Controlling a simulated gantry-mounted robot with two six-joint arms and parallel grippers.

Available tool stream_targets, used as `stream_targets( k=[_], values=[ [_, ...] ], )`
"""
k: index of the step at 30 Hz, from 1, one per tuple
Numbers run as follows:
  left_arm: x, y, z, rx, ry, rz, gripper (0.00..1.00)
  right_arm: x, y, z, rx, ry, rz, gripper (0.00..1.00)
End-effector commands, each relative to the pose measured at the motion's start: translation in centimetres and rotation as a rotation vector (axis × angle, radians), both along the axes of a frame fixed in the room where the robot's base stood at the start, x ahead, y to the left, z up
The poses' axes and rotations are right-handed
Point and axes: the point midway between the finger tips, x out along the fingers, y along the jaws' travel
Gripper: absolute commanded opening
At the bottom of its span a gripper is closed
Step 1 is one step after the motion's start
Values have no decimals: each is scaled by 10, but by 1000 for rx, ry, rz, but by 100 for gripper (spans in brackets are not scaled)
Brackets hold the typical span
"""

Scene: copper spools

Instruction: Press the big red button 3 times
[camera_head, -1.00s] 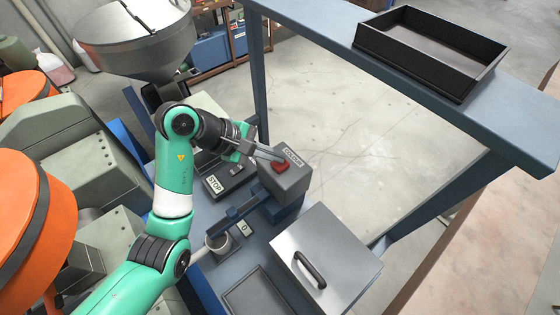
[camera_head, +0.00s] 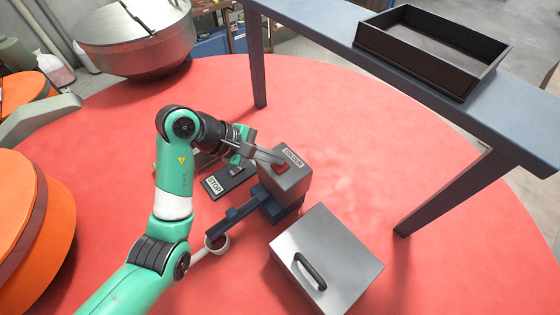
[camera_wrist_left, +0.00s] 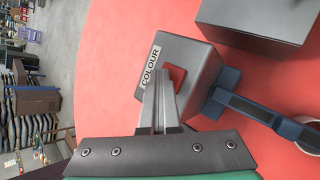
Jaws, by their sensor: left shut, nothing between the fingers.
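The red square button (camera_head: 283,168) sits on a grey box labelled COLOUR (camera_head: 292,181). The button also shows in the left wrist view (camera_wrist_left: 176,77), partly hidden by my fingers. My left gripper (camera_head: 279,159) is shut and empty, its fingertips at the button's edge. In the left wrist view the fingertips (camera_wrist_left: 163,74) overlap the button's left side; I cannot tell whether they press it. My right gripper is not in view.
A large red round surface (camera_head: 340,120) spreads beneath the box. A STOP-labelled panel (camera_head: 227,181) is left of the box. A silver lidded box (camera_head: 345,255) with a black handle is in front. A black tray (camera_head: 430,50) rests on the blue-grey frame (camera_head: 350,35).

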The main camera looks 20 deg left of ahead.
Motion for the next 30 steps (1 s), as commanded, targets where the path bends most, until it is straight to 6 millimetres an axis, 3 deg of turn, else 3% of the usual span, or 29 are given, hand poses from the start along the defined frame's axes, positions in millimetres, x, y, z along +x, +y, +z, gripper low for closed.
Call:
stream_targets(
  k=[9, 22, 30],
  values=[
    [0, 0, 19, 1, 1, 1, 0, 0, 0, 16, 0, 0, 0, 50],
    [0, 0, 22, 0, 0, 0, 0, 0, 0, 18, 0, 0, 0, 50],
    [0, 0, 48, 0, -1, -1, 0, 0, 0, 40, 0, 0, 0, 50]
  ],
)
